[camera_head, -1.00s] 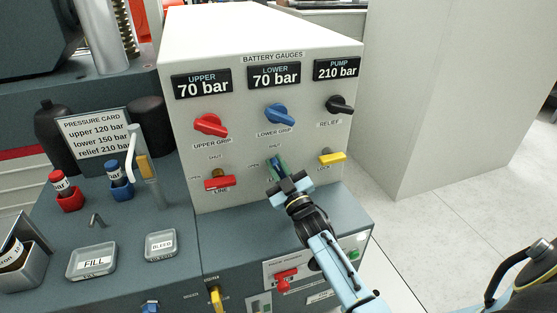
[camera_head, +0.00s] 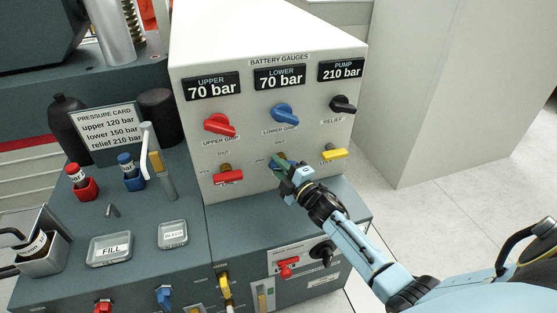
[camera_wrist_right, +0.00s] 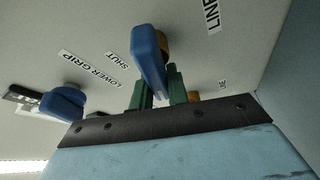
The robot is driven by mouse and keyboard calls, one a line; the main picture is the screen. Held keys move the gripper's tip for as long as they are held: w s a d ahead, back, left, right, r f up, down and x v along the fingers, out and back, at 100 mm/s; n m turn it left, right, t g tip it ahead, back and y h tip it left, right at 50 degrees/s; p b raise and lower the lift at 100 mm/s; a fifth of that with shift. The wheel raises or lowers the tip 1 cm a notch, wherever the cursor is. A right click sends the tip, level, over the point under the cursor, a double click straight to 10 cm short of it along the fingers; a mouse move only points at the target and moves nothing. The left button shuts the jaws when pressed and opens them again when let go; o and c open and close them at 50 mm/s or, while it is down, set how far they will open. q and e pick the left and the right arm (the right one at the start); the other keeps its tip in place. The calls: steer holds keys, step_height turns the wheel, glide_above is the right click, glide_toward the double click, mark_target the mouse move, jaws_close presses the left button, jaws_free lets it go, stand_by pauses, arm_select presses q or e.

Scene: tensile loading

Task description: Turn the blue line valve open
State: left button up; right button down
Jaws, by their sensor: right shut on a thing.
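The blue line valve (camera_wrist_right: 146,58) is a blue lever on a brass stem, low in the middle of the grey panel (camera_head: 187,75). In the right wrist view its lever reaches down between the green fingertips of my right gripper (camera_wrist_right: 156,90). In the head view my right gripper (camera_head: 283,165) covers most of the valve, and its jaws are shut on the lever. Part of the label beside the valve is hidden. My left gripper does not show.
Above are the red upper grip knob (camera_head: 220,124), blue lower grip knob (camera_head: 285,113) and black relief knob (camera_head: 343,105). A red line lever (camera_head: 228,177) is left, a yellow lever (camera_head: 334,154) right. Bottles and trays fill the left bench.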

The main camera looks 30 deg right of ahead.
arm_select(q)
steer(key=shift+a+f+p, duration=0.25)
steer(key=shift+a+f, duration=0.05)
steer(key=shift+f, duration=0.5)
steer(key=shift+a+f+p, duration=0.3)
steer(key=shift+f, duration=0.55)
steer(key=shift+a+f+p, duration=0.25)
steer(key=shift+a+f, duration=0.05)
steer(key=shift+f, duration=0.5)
arm_select(e)
steer(key=shift+f+n+g, duration=0.2)
steer(key=shift+n+g, duration=0.15)
steer(key=shift+n, duration=0.5)
steer(key=shift+f+n+g, duration=0.15)
steer(key=shift+n+g, duration=0.2)
steer(key=shift+n, duration=0.5)
steer(key=c, duration=1.4)
jaws_free()
steer(key=shift+o, duration=0.2)
steer(key=shift+s, duration=0.1)
